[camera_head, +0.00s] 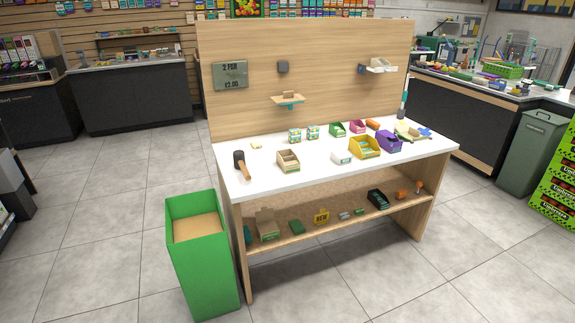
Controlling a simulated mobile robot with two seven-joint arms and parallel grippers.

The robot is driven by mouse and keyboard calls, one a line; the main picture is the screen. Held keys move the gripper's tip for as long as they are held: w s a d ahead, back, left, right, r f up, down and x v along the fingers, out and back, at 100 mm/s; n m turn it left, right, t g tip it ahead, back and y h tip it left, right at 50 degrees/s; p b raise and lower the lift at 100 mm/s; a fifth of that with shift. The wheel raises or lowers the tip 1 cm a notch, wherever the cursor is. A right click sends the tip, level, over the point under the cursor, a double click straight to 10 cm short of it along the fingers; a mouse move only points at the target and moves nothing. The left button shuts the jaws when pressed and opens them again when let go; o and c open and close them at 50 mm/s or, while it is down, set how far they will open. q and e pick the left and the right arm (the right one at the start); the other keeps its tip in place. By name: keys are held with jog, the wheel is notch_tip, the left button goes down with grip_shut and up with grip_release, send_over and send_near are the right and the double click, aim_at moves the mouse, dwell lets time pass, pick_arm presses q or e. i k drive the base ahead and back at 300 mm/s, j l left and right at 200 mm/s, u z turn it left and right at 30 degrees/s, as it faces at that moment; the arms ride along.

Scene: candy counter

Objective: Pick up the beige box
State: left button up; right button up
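A small beige box (288,162) with an open top stands on the white counter top (325,170), left of the middle and near the front edge. A larger cardboard-coloured box (267,228) with a raised back stands on the lower shelf, at the left. Neither of my grippers is in view, and nothing touches the beige box.
A dark-headed mallet (240,163) lies left of the beige box. Two patterned boxes (295,136) stand behind it. A white tray (342,158), a yellow bin (364,147) and a purple bin (389,141) are to its right. A green bin (205,265) stands on the floor at the left.

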aim_at(293, 167)
jog(key=i+z, duration=0.15)
jog(key=i, duration=0.5)
jog(key=i+z, duration=0.1)
jog(key=i, duration=0.6)
jog(key=i+j+z, duration=0.15)
jog(key=i, duration=0.5)
